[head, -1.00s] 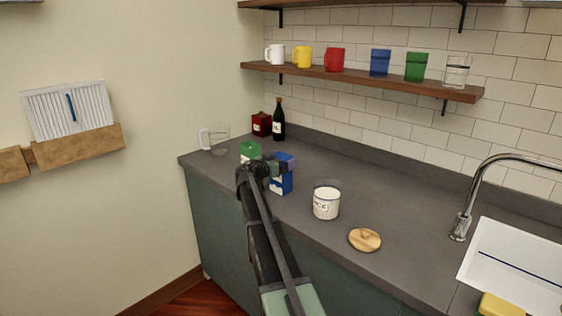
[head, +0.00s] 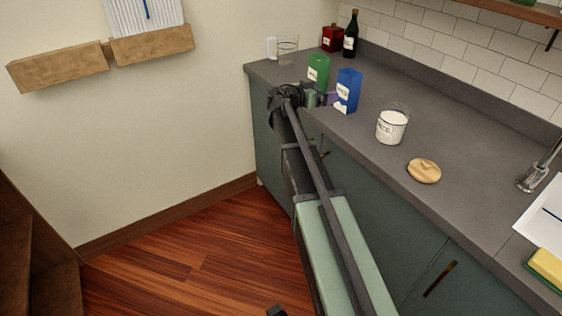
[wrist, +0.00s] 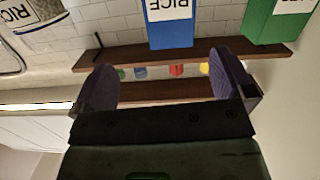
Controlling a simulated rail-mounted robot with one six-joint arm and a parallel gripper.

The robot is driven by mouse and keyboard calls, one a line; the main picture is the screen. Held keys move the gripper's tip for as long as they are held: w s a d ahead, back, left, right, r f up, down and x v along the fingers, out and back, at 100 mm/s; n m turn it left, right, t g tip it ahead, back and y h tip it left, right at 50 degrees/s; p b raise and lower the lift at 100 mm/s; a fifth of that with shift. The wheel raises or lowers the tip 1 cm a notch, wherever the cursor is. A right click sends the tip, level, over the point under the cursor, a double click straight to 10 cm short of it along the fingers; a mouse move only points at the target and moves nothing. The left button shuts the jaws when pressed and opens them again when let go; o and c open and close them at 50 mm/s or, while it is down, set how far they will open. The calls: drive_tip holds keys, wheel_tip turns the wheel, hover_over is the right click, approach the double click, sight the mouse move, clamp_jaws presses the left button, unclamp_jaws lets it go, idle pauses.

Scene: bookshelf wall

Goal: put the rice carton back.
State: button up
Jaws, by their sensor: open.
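The blue rice carton (head: 348,92) stands upright on the grey counter (head: 385,160), near its front edge. In the wrist view the carton (wrist: 171,22), lettered RICE upside down, shows at the top, cut off by the frame edge. My gripper (head: 328,98) is just left of the carton in the head view. Its purple-padded fingers (wrist: 165,78) are spread with nothing between them. The carton lies beyond the fingertips, in line with the gap. I cannot tell how far. A glass jar of white contents (head: 391,127) stands open to the right, its round wooden lid (head: 424,171) beside it.
A green carton (head: 319,70) stands close left of the rice carton. A clear jug (head: 287,48), red box (head: 332,38) and dark bottle (head: 350,36) stand behind. A yellow sponge (head: 546,265) lies at the right. The floor left of the counter is clear.

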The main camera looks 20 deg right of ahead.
drive_tip(key=s+a+f+n+y, duration=0.5)
drive_tip(key=s+a, duration=0.4)
drive_tip(key=a, duration=0.2)
drive_tip(key=s+a+f+n+g+y, duration=0.1)
drive_tip(key=s+a+f+n+y, duration=0.4)
drive_tip(key=s+a, duration=0.3)
drive_tip(key=s+a+f+n+g+y, duration=0.1)
drive_tip(key=s+a+f+n+y, duration=0.4)
drive_tip(key=s+a, duration=0.4)
drive_tip(key=a+y, duration=0.1)
drive_tip(key=a, duration=0.4)
drive_tip(key=shift+s+f+n+y, duration=0.15)
drive_tip(key=shift+s+n+y, duration=0.15)
drive_tip(key=shift+s, duration=0.05)
